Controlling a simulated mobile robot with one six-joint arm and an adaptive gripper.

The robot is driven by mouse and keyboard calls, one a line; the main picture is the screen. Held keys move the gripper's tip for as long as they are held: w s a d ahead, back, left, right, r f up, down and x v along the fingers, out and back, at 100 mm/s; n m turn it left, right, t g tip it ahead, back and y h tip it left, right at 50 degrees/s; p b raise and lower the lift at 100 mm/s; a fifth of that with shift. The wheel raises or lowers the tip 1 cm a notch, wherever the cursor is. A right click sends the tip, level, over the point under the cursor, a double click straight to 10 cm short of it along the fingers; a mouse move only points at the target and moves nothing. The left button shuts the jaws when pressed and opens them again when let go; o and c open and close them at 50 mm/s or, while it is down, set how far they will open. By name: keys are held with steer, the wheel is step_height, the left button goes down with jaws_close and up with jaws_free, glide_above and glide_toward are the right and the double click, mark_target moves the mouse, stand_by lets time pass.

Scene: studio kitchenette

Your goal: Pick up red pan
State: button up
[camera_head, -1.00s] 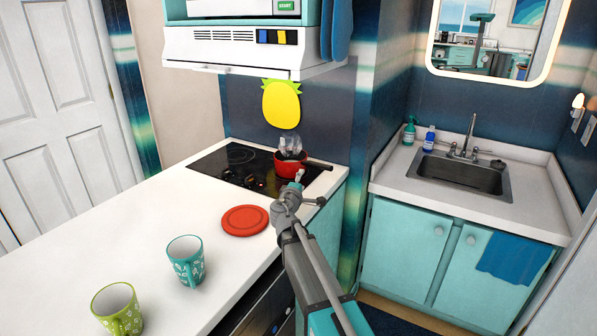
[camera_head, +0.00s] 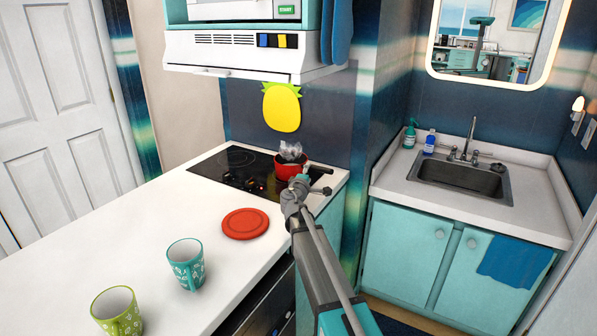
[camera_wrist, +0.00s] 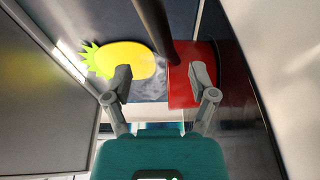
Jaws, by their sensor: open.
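The red pan (camera_head: 288,170) sits on the black cooktop at the back of the counter, with its dark handle (camera_head: 321,170) pointing right. Something grey and translucent, like steam, shows above it. My gripper (camera_head: 301,180) is at the pan's front right side, close to the handle. In the wrist view, the red pan (camera_wrist: 193,88) lies beyond the fingers and the dark handle (camera_wrist: 153,28) runs up from between them toward the top. My gripper (camera_wrist: 160,84) is open, its two fingers apart. I cannot tell whether a finger touches the pan.
The cooktop (camera_head: 222,172) is set in a white counter (camera_head: 130,220). A red round lid-like disc (camera_head: 245,223), a teal mug (camera_head: 186,264) and a green mug (camera_head: 117,311) stand nearer. A yellow pineapple-shaped board (camera_head: 282,107) hangs behind, under the hood (camera_head: 230,45). A sink (camera_head: 462,178) is at right.

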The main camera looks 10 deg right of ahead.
mark_target(311, 168)
steer(key=shift+w+d, duration=0.15)
steer(key=shift+w, duration=0.15)
steer(key=shift+f+x, duration=0.1)
steer(key=shift+x, duration=1.2)
steer(key=shift+f+x, duration=0.15)
steer(key=shift+x, duration=1.15)
jaws_close()
